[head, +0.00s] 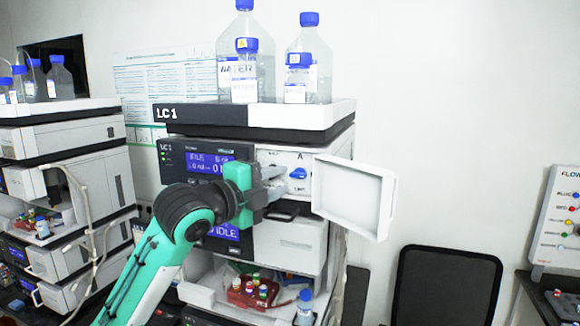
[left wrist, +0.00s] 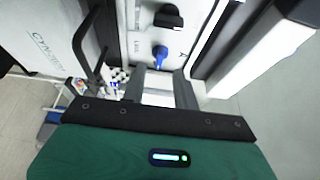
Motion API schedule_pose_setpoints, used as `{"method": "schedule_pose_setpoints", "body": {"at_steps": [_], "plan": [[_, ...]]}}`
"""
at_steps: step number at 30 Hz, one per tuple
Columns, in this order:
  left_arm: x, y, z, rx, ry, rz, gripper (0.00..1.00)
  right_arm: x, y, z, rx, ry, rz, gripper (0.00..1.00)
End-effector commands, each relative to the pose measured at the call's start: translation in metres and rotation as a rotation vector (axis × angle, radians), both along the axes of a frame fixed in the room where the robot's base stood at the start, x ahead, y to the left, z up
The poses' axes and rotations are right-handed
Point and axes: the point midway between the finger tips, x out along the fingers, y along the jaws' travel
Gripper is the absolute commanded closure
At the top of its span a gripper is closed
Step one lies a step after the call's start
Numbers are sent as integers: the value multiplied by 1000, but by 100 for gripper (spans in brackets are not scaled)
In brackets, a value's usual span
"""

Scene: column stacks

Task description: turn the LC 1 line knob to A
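The LC 1 stack (head: 254,116) stands in the middle of the head view. A blue knob (head: 298,173) sits on a white panel of its upper unit, with a small letter A above it. In the left wrist view the blue knob (left wrist: 160,53) is just beyond the fingertips, below a black knob (left wrist: 168,18). My left gripper (head: 277,183) is just left of the blue knob in the head view. In the left wrist view its fingers (left wrist: 158,82) are apart with nothing between them, short of the knob. My right gripper is not in view.
A white door (head: 352,196) stands open right of the panel. Bottles with blue caps (head: 242,62) stand on top of the stack. Vials in a red tray (head: 252,293) are below. Another stack (head: 70,190) is at left, a flow board (head: 562,220) at right.

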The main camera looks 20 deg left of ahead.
Motion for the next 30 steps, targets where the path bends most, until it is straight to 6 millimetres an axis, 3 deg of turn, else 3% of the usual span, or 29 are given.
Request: {"method": "schedule_pose_setpoints", "body": {"at_steps": [1,9,20,24,30], "plan": [[9,-5,4,-2,4,-3,70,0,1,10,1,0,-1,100],[35,-16,1,0,1,0,70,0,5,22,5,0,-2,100],[39,-18,-1,1,0,0,70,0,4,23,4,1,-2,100],[39,-18,-1,1,0,0,98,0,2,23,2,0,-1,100],[39,-18,-1,0,1,0,100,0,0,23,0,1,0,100]]}}
